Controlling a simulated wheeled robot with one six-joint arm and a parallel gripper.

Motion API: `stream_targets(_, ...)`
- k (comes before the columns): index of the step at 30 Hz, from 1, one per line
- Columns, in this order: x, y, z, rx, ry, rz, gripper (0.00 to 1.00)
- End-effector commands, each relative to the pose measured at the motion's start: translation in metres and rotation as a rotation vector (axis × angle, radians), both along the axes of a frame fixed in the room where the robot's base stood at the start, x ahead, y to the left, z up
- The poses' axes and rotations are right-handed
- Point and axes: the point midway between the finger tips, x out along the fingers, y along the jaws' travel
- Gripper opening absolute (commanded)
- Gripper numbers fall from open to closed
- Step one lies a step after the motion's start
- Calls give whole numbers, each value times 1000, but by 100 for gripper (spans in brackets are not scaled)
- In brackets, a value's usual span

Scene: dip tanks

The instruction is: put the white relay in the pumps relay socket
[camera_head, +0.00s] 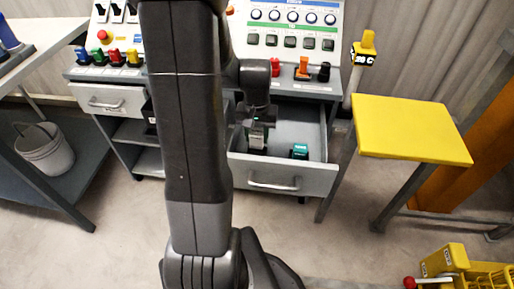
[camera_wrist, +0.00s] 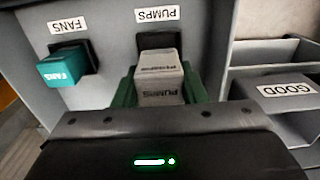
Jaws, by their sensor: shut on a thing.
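The white relay (camera_wrist: 160,80), with a PUMPS label, is between the green fingertips of my gripper (camera_wrist: 160,90) in the wrist view. My gripper is shut on it. The black pumps relay socket (camera_wrist: 158,41) shows just beyond the relay, beside the PUMPS label (camera_wrist: 162,15). The relay is lined up with the socket and overlaps its edge in the picture; I cannot tell whether it is seated. In the head view my gripper (camera_head: 258,122) is over the open drawer (camera_head: 278,177), with the white relay (camera_head: 257,138) below it.
A teal relay (camera_wrist: 66,68) sits in the FANS socket beside it and also shows in the head view (camera_head: 300,151). A grey tray with a GOOD label (camera_wrist: 287,89) is at the right in the wrist view. A yellow-topped table (camera_head: 412,128) stands right of the drawer.

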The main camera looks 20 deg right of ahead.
Motion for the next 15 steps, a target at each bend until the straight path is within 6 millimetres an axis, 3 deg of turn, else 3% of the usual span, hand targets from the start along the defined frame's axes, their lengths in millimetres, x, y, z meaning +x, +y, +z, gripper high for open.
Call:
stream_targets(12, 0, 0, -46, 1, 1, 1, 14)
stream_targets(15, 0, 0, -47, 0, 0, 1, 14)
